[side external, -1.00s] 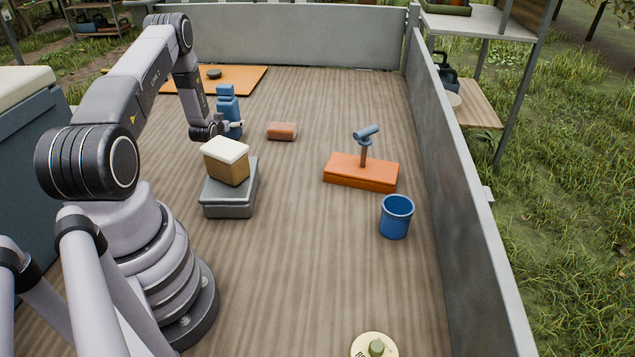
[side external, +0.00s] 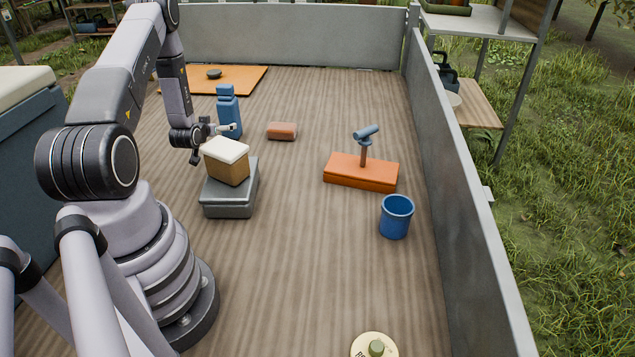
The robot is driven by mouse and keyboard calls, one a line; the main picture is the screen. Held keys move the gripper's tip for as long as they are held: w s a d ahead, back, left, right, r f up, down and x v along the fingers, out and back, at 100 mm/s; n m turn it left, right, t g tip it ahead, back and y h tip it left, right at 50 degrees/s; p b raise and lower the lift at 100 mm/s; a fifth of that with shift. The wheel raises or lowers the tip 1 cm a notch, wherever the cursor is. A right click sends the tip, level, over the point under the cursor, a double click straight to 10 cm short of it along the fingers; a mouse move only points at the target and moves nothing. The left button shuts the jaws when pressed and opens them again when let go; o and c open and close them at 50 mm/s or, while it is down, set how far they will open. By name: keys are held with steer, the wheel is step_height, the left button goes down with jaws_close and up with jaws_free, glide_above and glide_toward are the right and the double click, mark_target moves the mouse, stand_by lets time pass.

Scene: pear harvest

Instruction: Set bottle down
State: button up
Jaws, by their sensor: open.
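The blue bottle (side external: 228,108) stands upright on the wooden deck, behind the box with the white top. My gripper (side external: 224,129) is open just left of the bottle's lower part, with its fingertips pointing right towards it. In this view I cannot tell whether a fingertip still touches the bottle. The bottle's base is partly hidden behind the gripper and the box.
A tan box with a white top (side external: 227,162) on a grey block (side external: 229,195) stands close in front of my gripper. A reddish-brown block (side external: 282,131) lies right of the bottle. An orange base (side external: 361,172) and a blue bucket (side external: 396,216) stand further right.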

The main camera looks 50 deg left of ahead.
steer(key=shift+v, duration=1.1)
steer(key=w+d+r+m+h, duration=0.2)
steer(key=w+d+r, duration=0.35)
steer(key=r, duration=0.35)
steer(key=w+d+r+m+h, duration=0.2)
steer(key=w+d+r, duration=0.2)
steer(key=d+r, duration=0.45)
steer(key=s+d+r+m+g+h, duration=0.15)
steer(key=s+d+r, duration=0.35)
steer(key=d+r, duration=0.65)
steer(key=s+d+r+m+g+h, duration=0.1)
steer(key=s+d+r+h, duration=0.1)
steer(key=s+d, duration=0.5)
steer(key=s+d+r+m+g+h, duration=0.1)
steer(key=s+d+r+m+h, duration=0.1)
steer(key=s+d, duration=0.5)
steer(key=s, duration=0.5)
steer(key=shift+s+d, duration=0.35)
